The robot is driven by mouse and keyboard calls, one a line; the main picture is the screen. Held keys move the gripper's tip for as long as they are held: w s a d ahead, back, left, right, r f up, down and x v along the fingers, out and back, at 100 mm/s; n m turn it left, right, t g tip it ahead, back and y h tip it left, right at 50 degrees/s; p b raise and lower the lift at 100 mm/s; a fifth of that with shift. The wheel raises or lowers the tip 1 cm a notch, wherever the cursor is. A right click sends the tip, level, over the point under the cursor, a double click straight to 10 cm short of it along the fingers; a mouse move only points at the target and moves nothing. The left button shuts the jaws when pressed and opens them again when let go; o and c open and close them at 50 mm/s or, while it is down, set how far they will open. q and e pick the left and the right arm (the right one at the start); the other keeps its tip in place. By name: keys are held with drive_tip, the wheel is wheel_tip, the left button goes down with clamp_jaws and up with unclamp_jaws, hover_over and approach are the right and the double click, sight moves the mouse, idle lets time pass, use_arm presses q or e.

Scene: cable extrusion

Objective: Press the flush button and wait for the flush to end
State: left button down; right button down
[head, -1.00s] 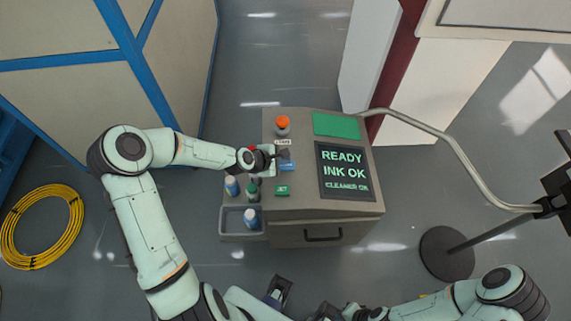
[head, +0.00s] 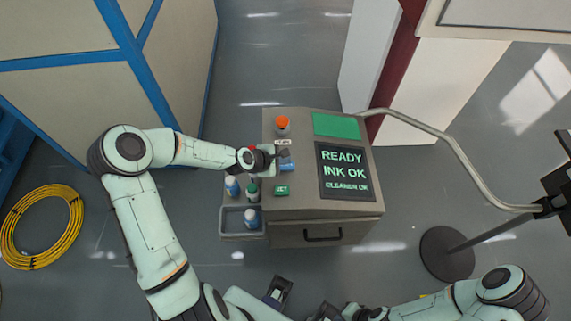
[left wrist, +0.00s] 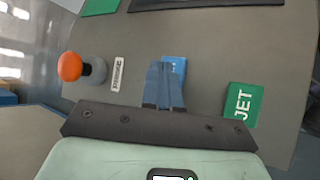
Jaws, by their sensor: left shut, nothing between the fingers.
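A grey machine (head: 300,208) stands in the middle of the head view. On its top is a blue button (head: 288,167), which also shows in the left wrist view (left wrist: 177,63), partly hidden behind the fingers. Its lettering is too small or covered to read. My left gripper (head: 285,155) is shut and empty, with its fingertips over the blue button's edge in the left wrist view (left wrist: 166,68). I cannot tell whether they touch it. The machine's screen (head: 345,171) reads READY, INK OK, CLEANER OK. My right gripper (head: 325,312) is at the bottom edge, its jaws unclear.
A green JET button (head: 282,190) and an orange knob (head: 282,122) flank the blue button. Bottles (head: 251,217) stand in a side tray (head: 230,227). A bent metal rail (head: 455,145) runs right to a stand (head: 446,253). A yellow cable coil (head: 42,226) lies on the left floor.

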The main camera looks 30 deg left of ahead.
sight(284, 167)
use_arm(q)
drive_tip(key=shift+f, duration=0.15)
use_arm(e)
drive_tip(key=shift+f, duration=0.1)
use_arm(q)
drive_tip(key=shift+f, duration=0.3)
use_arm(e)
drive_tip(key=shift+s+f, duration=0.1)
drive_tip(key=shift+f, duration=0.05)
